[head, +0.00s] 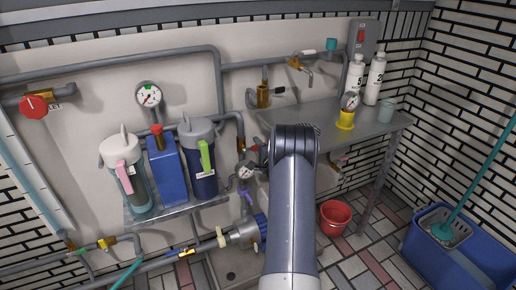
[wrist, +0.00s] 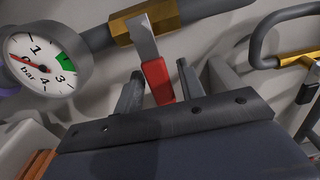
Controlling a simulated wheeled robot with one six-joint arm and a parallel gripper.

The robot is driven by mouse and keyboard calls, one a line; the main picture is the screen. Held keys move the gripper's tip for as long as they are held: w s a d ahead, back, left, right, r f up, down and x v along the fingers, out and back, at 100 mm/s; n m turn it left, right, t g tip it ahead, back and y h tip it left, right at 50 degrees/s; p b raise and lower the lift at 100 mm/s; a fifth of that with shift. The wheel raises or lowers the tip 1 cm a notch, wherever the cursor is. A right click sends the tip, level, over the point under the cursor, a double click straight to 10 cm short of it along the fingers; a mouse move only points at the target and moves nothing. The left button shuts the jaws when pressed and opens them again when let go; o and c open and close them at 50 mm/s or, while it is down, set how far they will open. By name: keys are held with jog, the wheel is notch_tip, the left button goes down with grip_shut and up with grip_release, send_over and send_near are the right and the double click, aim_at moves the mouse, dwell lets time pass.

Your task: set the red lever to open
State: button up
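The red lever (wrist: 157,82) shows in the wrist view, with a bare metal upper part joined to a brass valve body (wrist: 170,17) on a grey pipe. The lever points down in that picture, roughly across the line of the pipe. My gripper (wrist: 158,86) has its two dark fingers apart, one on each side of the red grip. Gaps show between the grip and both fingers, so it seems untouched. In the head view my arm (head: 292,205) hides the gripper and most of the area around this lever.
A pressure gauge (wrist: 42,62) is close at left in the wrist view. Another brass fitting (wrist: 296,64) on a bent pipe is at right. In the head view, filter housings (head: 201,158) stand left of my arm, a metal table (head: 345,127) and red bucket (head: 334,217) right.

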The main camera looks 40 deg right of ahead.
grip_shut()
dwell(0.6)
jog(key=n, duration=0.1)
jog(key=r+n+b, duration=0.1)
jog(key=n, duration=0.1)
jog(key=r+n+b, duration=0.1)
jog(key=shift+a+n, duration=0.25)
jog(key=shift+n, duration=0.15)
jog(key=shift+w+a+r+n+b, duration=0.1)
jog(key=shift+a+r+n+b, duration=0.2)
jog(key=shift+n, duration=0.65)
jog(key=shift+w+a+r+n+b, duration=0.15)
jog(key=shift+r+n+b, duration=0.25)
jog(key=shift+n, duration=0.5)
jog(key=shift+s+a+r+n+b, duration=0.1)
jog(key=shift+a+r+n+b, duration=0.25)
jog(key=shift+n, duration=0.6)
jog(key=shift+o, duration=0.8)
grip_release()
